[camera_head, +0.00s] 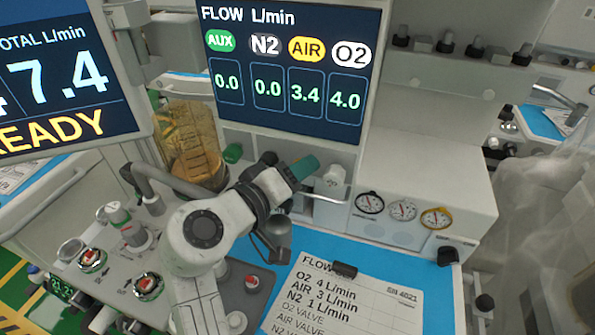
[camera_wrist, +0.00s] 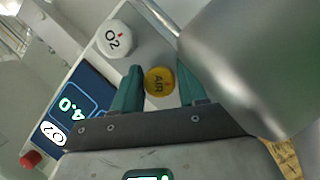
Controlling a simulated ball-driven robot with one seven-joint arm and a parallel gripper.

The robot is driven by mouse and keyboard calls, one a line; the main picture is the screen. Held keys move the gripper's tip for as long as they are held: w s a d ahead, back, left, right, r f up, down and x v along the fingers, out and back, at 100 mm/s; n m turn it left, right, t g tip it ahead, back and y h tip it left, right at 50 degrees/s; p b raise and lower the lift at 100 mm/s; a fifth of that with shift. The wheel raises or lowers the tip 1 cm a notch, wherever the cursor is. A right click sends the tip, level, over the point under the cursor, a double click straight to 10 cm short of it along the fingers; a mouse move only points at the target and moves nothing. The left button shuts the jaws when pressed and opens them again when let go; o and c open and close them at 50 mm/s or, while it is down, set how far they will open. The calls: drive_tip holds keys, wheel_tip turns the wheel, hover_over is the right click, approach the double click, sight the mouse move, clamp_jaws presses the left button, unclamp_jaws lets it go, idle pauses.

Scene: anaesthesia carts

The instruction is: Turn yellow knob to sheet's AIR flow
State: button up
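The yellow AIR knob (camera_wrist: 159,81) shows in the wrist view, on the pale panel, between the two teal fingertips of my gripper (camera_wrist: 161,78). One finger is close on each side; whether they touch the knob I cannot tell. In the head view my gripper (camera_head: 300,168) reaches in under the flow display and hides the yellow knob. The flow display (camera_head: 292,130) reads AUX 0.0, N2 0.0, AIR 3.4, O2 4.0. The sheet (camera_head: 385,308) on the blue surface lists O2 4 L/min, AIR 3 L/min, N2 1 L/min.
The white O2 knob (camera_wrist: 112,40) is beside the AIR knob; it also shows in the head view (camera_head: 335,177). A metal rail (camera_head: 322,197) runs in front of the knobs. Gauges (camera_head: 403,210) are at right. A large grey cylinder (camera_wrist: 255,60) fills the right of the wrist view.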

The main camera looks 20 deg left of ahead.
drive_tip(key=c, duration=0.7)
drive_tip(key=shift+d+f+m+y+b, duration=0.15)
drive_tip(key=shift+m+y+b, duration=0.15)
drive_tip(key=shift+m+b, duration=0.5)
drive_tip(key=shift+m+g+y, duration=0.3)
drive_tip(key=shift+m, duration=0.1)
drive_tip(key=o, duration=0.8)
drive_tip(key=shift+s+a, duration=0.1)
drive_tip(key=shift+a, duration=0.1)
drive_tip(key=b+v, duration=0.1)
drive_tip(key=v, duration=0.9)
drive_tip(key=shift+s+a, duration=0.1)
drive_tip(key=shift+s, duration=0.25)
